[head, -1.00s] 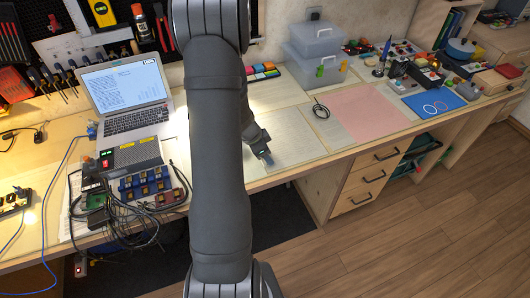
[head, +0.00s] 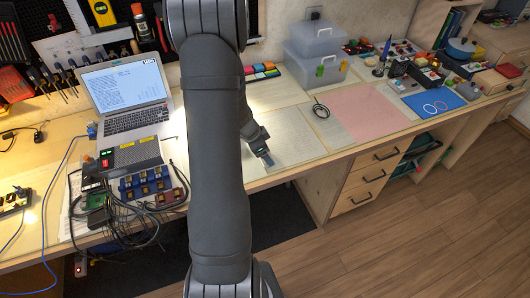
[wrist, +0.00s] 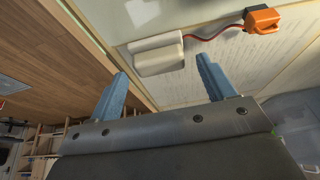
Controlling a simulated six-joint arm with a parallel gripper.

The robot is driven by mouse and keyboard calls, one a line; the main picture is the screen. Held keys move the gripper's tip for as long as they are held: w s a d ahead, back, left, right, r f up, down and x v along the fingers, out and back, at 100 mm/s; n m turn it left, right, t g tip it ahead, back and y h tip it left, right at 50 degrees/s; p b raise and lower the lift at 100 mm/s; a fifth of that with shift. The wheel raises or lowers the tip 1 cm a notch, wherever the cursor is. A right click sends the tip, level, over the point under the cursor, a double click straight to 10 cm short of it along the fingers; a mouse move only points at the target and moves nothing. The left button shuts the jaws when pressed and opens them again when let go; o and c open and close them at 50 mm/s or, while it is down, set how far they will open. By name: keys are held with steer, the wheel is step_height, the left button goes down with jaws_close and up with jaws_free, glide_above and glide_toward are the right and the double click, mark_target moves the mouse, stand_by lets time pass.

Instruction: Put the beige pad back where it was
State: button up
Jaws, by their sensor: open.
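A pale beige block-like pad (wrist: 158,54) with rounded edges lies on the light sheet in the wrist view. It is ahead of and between my gripper's fingertips, and I see no contact with either finger. My gripper (wrist: 162,67) has its two blue fingers spread wide with nothing held between them. In the head view my gripper (head: 266,158) is low over the front part of the bench, right of my arm. The pad cannot be made out in the head view; my arm and gripper hide part of that area.
An orange connector (wrist: 262,19) on a red and dark cable lies beside the pad. A pink mat (head: 370,110), a black cable loop (head: 321,111) and grey bins (head: 316,62) are to the right. A laptop (head: 115,88) and tangled cables (head: 125,215) are to the left.

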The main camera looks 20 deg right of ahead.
steer(key=v, duration=1)
steer(key=shift+r, duration=0.4)
steer(key=shift+a+f, duration=0.1)
steer(key=x, duration=1.2)
steer(key=shift+r, duration=1)
steer(key=shift+f, duration=0.1)
